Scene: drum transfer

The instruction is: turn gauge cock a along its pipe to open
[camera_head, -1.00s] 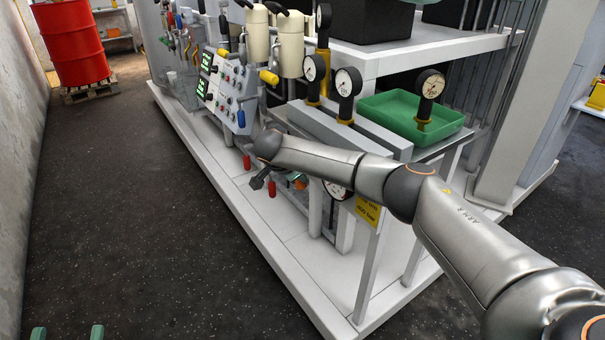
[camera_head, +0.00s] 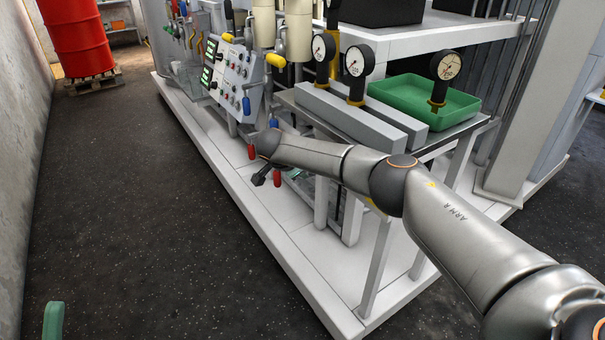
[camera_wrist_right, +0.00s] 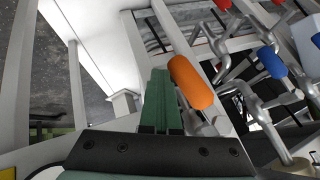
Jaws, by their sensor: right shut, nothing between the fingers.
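An orange handle (camera_wrist_right: 190,82) shows in the right wrist view, on a thin metal pipe. I cannot tell for sure whether it is gauge cock a. My right gripper (camera_wrist_right: 160,73) has its green fingers shut together and empty. Their tips are just left of the orange handle; I cannot tell whether they touch it. In the head view my right wrist (camera_head: 266,143) reaches down at the skid's near side, and the orange handle is hidden. A green finger (camera_head: 53,320), apparently of my left gripper, shows at the lower left edge.
Red handles (camera_head: 277,180) and blue handles (camera_head: 246,104) are close to my right wrist. Upright gauges (camera_head: 355,60) and a green tray (camera_head: 425,100) stand above my forearm. Grey frame legs (camera_head: 374,265) are below it. The dark floor (camera_head: 150,230) at left is clear.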

